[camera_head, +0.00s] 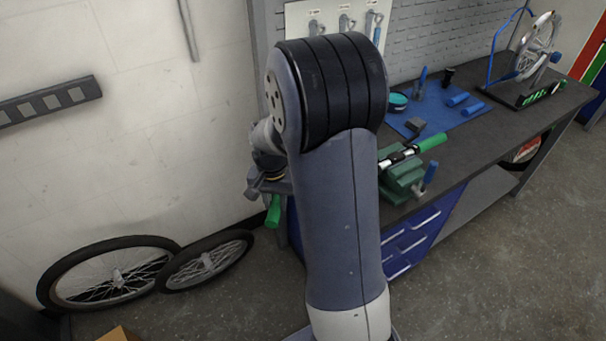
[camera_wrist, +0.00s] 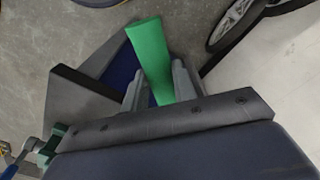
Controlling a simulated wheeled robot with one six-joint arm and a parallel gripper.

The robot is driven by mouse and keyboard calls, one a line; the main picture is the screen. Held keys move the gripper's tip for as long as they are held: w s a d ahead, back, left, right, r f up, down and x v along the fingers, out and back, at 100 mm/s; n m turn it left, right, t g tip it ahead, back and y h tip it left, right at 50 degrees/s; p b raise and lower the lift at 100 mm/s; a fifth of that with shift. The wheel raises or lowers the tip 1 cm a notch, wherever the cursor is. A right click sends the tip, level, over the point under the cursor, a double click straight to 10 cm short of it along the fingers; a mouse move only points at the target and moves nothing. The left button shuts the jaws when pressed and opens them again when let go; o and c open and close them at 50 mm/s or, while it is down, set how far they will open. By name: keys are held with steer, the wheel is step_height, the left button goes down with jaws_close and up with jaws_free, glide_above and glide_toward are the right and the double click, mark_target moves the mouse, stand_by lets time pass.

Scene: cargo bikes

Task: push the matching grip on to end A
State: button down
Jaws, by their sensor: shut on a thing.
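My gripper (camera_head: 266,184) is left of the bench, partly behind my own arm in the head view. It is shut on a green grip (camera_head: 273,212), which hangs below the fingers. In the wrist view the green grip (camera_wrist: 148,50) sticks out between the two fingers (camera_wrist: 159,88). A handlebar (camera_head: 395,159) is clamped in the green vise (camera_head: 402,181) on the bench. Another green grip (camera_head: 432,143) is on its right end. The bar's left end is hidden behind my arm, and no end label is readable. The held grip is apart from the bar.
Blue grips (camera_head: 458,99), a teal tin (camera_head: 397,101) and tools lie on the blue mat (camera_head: 440,117). The bench (camera_head: 502,120) carries a wheel stand at the far right. Two loose wheels (camera_head: 112,274) lean on the left wall. Bare floor lies between them and the bench.

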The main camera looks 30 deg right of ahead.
steer(key=s+d+r+m+p, duration=0.3)
steer(key=s+d+r+m, duration=0.15)
steer(key=r+m, duration=0.35)
steer(key=d+f+m+b, duration=0.2)
steer(key=d+f+b, duration=0.1)
steer(key=f, duration=0.3)
steer(key=shift+w, duration=0.3)
steer(key=shift+d, duration=0.35)
stand_by(0.4)
steer(key=shift+d, duration=0.4)
steer(key=shift+d, duration=0.3)
steer(key=shift+d, duration=0.75)
steer(key=shift+d, duration=0.2)
steer(key=shift+w+d, duration=0.15)
steer(key=shift+d, duration=2.1)
